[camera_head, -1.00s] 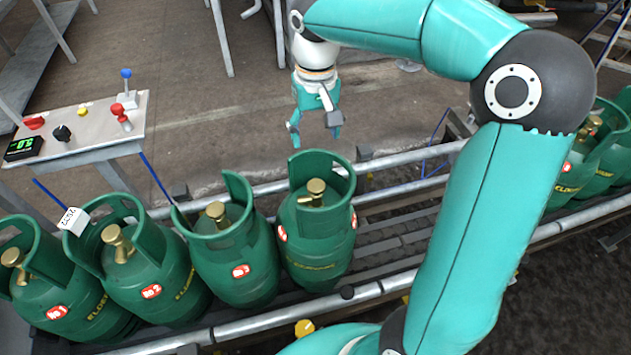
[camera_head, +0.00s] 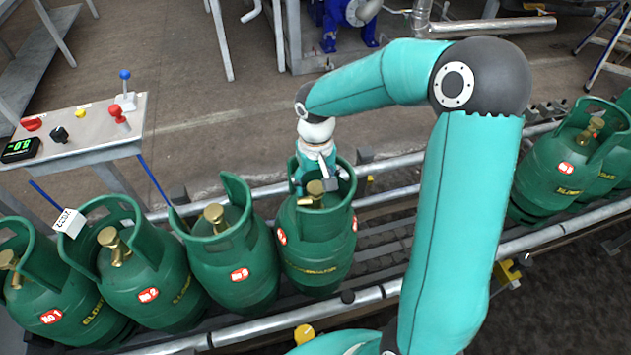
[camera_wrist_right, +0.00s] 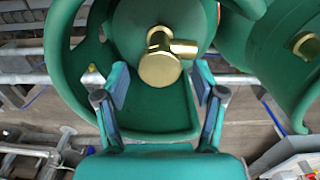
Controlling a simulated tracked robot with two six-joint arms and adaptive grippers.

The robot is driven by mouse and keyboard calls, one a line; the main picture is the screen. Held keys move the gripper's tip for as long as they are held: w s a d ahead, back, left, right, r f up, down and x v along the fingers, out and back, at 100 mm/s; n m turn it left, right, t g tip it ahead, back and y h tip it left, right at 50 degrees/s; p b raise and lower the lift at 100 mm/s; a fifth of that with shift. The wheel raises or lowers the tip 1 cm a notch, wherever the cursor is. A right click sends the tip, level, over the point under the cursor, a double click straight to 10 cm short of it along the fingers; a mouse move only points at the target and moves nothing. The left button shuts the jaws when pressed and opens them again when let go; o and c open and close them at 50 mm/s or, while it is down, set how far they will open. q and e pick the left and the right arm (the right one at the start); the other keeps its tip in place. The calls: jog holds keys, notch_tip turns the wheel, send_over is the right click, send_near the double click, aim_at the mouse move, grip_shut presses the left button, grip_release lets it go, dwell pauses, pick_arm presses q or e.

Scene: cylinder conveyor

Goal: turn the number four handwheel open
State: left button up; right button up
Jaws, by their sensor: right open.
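The fourth green cylinder from the left (camera_head: 318,250) stands upright on the conveyor; its number labels face partly away. Its brass valve with the handwheel (camera_head: 314,194) sits inside the open collar. My right gripper (camera_head: 316,180) reaches down into that collar from behind, just beside the valve. In the right wrist view, the fingers of my right gripper (camera_wrist_right: 158,82) are spread apart, with the brass valve (camera_wrist_right: 160,60) ahead between their tips. I see no grip on it; whether a finger touches it I cannot tell. My left gripper is not in view.
Cylinders No 1 (camera_head: 70,300), No 2 (camera_head: 150,275) and No 3 (camera_head: 240,260) stand close on the left. More cylinders (camera_head: 560,165) stand at the right. A control table (camera_head: 85,150) is at the left. A conveyor rail (camera_head: 250,330) runs in front.

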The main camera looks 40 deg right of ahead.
aim_at(315, 186)
jog(key=c, duration=1.1)
jog(key=shift+n, duration=0.7)
jog(key=shift+c, duration=0.2)
jog(key=o, duration=1.1)
jog(key=shift+o, duration=0.2)
jog(key=shift+r, duration=0.15)
notch_tip(315, 186, up, 12)
jog(key=shift+f, duration=0.2)
